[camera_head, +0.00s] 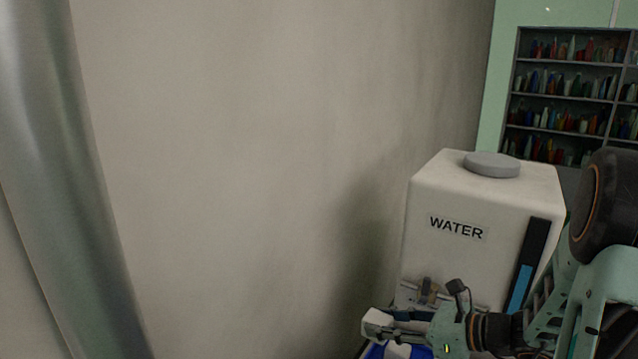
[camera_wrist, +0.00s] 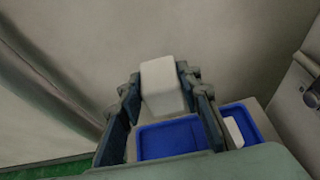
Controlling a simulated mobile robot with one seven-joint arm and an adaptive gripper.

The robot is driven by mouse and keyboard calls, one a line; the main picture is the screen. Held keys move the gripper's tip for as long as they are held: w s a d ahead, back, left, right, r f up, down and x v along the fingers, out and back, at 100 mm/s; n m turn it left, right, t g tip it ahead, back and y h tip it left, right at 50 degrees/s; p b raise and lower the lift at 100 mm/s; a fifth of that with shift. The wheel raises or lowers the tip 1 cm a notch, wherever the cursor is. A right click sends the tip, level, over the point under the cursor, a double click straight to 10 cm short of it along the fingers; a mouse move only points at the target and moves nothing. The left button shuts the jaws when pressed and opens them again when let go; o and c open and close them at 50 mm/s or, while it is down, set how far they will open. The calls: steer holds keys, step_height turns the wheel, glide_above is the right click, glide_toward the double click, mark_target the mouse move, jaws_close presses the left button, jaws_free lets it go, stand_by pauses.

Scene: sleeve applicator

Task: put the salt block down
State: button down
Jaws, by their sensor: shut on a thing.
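The white salt block (camera_wrist: 162,84) is between the fingertips of my gripper (camera_wrist: 160,92) in the wrist view. My gripper is shut on it, and the block sticks out past the fingertips. In the head view the block (camera_head: 376,321) shows at the left end of my gripper (camera_head: 388,320), at the bottom of the picture. A blue tray (camera_wrist: 170,139) shows between the fingers in the wrist view, nearer than the block in the picture, and its visible floor is bare. The block's underside is hidden, and I cannot tell its height over the surface.
A second blue tray (camera_wrist: 256,122) at the right holds a white block (camera_wrist: 234,132). A white water tank (camera_head: 447,262) stands behind my gripper against the wall. A grey curtain or column (camera_head: 75,180) is at the left. Shelves (camera_head: 565,95) are at the far right.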

mark_target(385, 321)
step_height(385, 321, up, 4)
steer(key=p, duration=0.5)
steer(key=shift+f+p, duration=0.1)
steer(key=shift+p, duration=0.3)
steer(key=r+p, duration=0.1)
steer(key=p, duration=0.3)
steer(key=shift+s+r, duration=0.1)
steer(key=shift+r, duration=0.15)
steer(key=shift+f, duration=0.1)
